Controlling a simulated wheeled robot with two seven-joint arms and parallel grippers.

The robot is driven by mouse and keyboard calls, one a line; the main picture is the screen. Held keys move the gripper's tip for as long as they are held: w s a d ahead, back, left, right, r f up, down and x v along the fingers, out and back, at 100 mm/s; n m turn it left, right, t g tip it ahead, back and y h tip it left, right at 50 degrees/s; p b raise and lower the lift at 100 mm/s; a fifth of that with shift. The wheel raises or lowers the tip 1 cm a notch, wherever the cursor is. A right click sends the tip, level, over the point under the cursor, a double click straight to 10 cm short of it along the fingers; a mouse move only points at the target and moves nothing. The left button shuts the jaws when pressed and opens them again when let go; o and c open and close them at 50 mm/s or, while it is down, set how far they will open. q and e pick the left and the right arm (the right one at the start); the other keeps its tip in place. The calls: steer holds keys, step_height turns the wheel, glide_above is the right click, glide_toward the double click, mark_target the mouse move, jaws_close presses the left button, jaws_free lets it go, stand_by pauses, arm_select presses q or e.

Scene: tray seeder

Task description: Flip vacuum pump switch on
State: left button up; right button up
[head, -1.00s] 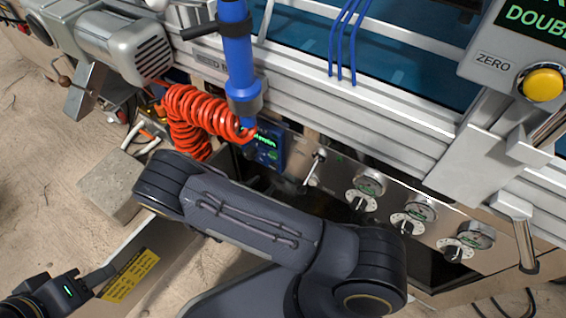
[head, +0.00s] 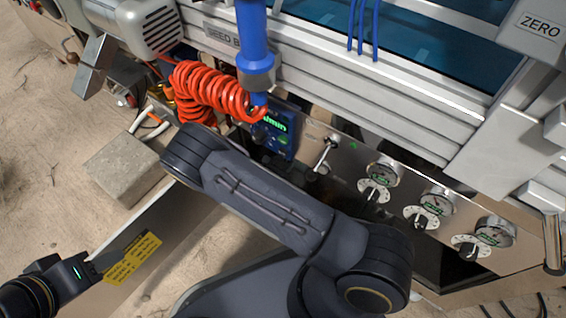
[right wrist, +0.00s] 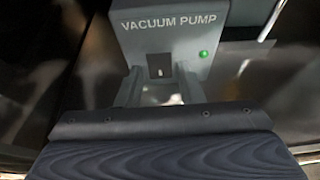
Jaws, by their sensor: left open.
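In the right wrist view, a grey box marked VACUUM PUMP (right wrist: 175,22) faces the camera. A dark switch slot (right wrist: 159,68) sits below the lettering, with a green lamp (right wrist: 204,54) to its right. The switch position is unclear. In the head view, a silver toggle lever (head: 325,152) stands on the metal front panel, left of a small green light; I cannot tell if it is the same switch. My left gripper (head: 92,272) is at the lower left, open, away from the panel.
Several round gauges with dials (head: 378,178) line the panel to the right of the lever. A blue display unit (head: 275,132), a coiled orange hose (head: 215,90) and a blue tube (head: 252,40) are to its left. A concrete block (head: 125,165) lies on the floor.

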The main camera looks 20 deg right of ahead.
steer(key=c, duration=0.7)
steer(key=shift+o, duration=0.2)
steer(key=shift+f+t+h, duration=0.3)
steer(key=shift+t+h, duration=0.1)
steer(key=shift+f+t+h, duration=0.1)
steer(key=shift+t+h, duration=0.3)
steer(key=shift+h, duration=0.5)
steer(key=o, duration=1)
steer(key=shift+a, duration=0.1)
